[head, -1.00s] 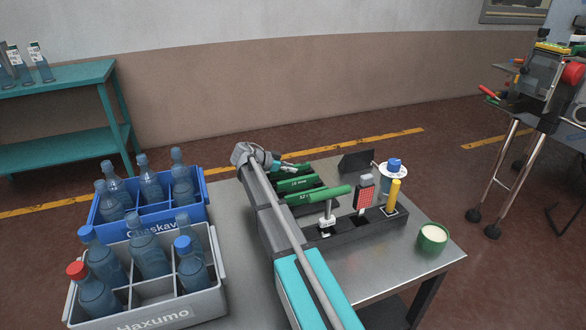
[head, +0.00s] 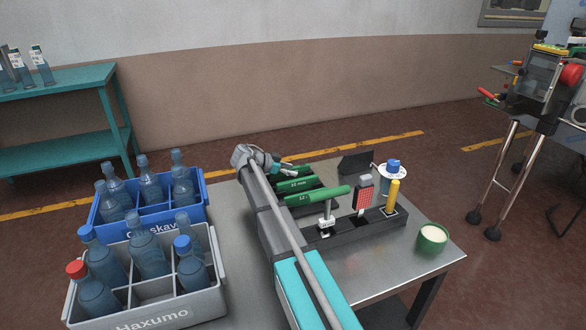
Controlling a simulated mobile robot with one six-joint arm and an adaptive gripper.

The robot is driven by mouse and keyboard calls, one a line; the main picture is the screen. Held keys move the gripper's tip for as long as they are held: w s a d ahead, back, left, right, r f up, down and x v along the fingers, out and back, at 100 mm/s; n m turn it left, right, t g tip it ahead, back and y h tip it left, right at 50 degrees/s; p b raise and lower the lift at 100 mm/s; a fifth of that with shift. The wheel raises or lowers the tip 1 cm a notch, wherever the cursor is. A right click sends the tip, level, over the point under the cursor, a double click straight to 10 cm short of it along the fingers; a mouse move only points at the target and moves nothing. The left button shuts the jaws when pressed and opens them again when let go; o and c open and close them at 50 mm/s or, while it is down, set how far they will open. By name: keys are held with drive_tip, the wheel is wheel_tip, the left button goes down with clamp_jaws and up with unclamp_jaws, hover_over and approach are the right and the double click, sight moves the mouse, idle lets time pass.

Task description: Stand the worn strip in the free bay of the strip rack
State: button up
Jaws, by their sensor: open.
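I cannot tell which strip is worn or which bay is free. My arm reaches in from the bottom, and my gripper (head: 279,166) is small and partly hidden at its far end, just beyond the green bars. It is open; I see nothing held in it.
A dark holder (head: 370,229) carries a brush-like tool, a red-faced block and a yellow-handled tool. Blue (head: 160,229) and grey (head: 170,318) bottle crates stand left. The table's front right is clear.

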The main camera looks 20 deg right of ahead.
drive_tip(key=shift+s+f, duration=0.25)
drive_tip(key=shift+s, duration=0.3)
drive_tip(key=shift+w+r+p, duration=0.1)
drive_tip(key=shift+r+p, duration=0.15)
drive_tip(key=shift+p, duration=0.35)
drive_tip(key=shift+w+a+r+p, duration=0.15)
drive_tip(key=shift+a+r+p, duration=0.1)
drive_tip(key=shift+p, duration=0.1)
drive_tip(key=p+v, duration=0.1)
drive_tip(key=v, duration=0.2)
drive_tip(key=p+v, duration=0.2)
drive_tip(key=v, duration=0.1)
drive_tip(key=p+v, duration=0.2)
drive_tip(key=v, duration=0.1)
drive_tip(key=shift+w+a+r, duration=0.25)
drive_tip(key=shift+w, duration=0.15)
drive_tip(key=shift+v, duration=0.85)
